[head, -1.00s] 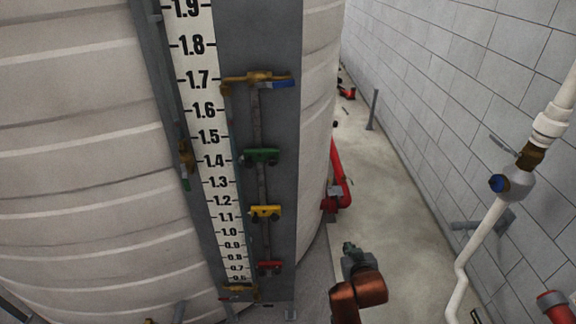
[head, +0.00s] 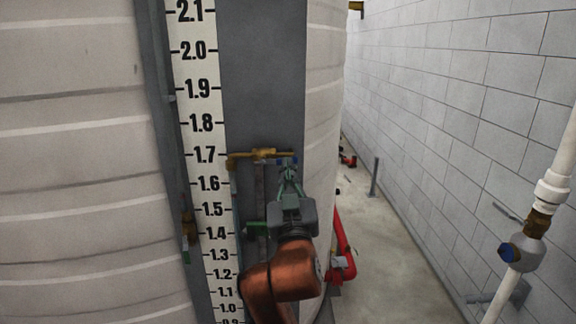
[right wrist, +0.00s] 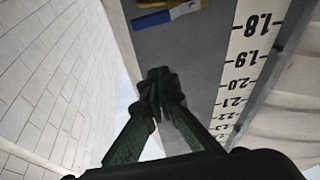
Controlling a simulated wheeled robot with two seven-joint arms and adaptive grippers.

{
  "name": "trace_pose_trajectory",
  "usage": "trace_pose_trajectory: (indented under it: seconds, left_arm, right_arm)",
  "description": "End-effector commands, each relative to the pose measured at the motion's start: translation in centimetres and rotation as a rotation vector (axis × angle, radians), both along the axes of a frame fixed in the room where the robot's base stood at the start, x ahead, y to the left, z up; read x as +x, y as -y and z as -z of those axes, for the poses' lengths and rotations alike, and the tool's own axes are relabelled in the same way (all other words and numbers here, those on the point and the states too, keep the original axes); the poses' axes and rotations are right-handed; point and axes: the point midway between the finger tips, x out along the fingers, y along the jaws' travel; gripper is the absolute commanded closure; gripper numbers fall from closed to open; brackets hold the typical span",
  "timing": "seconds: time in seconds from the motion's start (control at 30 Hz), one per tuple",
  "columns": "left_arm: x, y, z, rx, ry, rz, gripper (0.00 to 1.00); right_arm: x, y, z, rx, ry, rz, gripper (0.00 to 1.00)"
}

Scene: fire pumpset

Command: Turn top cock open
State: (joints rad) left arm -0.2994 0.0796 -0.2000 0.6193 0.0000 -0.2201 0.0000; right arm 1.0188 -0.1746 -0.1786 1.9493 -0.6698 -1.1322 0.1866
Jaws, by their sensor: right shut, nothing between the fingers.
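The top cock (head: 262,154) is a brass valve near the 1.7 mark on the grey panel. Its blue lever (head: 283,160) points right and is partly covered by my right gripper in the head view. My right gripper (head: 288,170) is shut and empty, with its green fingers pointing up just in front of or below the lever; contact cannot be told there. In the right wrist view the shut fingertips (right wrist: 160,85) are apart in the picture from the blue lever (right wrist: 165,18) with its white end. My left gripper is not in view.
A green-handled cock (head: 256,228) sits lower on the panel, partly behind my right arm. The white level scale (head: 203,123) runs along the panel's left. A red pipe (head: 342,240) stands beside the tank. A block wall (head: 450,110) bounds the right side.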

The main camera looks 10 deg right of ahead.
Motion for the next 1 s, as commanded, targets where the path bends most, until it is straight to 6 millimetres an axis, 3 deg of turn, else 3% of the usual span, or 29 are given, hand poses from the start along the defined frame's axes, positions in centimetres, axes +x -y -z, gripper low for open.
trace_pose_trajectory:
  seconds: [0.43,0.7,1.0]
  left_arm:
    - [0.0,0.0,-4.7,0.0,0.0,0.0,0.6]
    - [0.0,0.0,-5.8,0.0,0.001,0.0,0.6]
    - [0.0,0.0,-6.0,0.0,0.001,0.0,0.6]
  right_arm:
    - [8.4,0.8,-3.4,-0.002,-0.003,0.003,1.0]
    - [8.3,1.1,0.3,0.001,-0.003,0.001,1.0]
    - [8.3,1.1,1.2,0.001,-0.001,0.0,1.0]
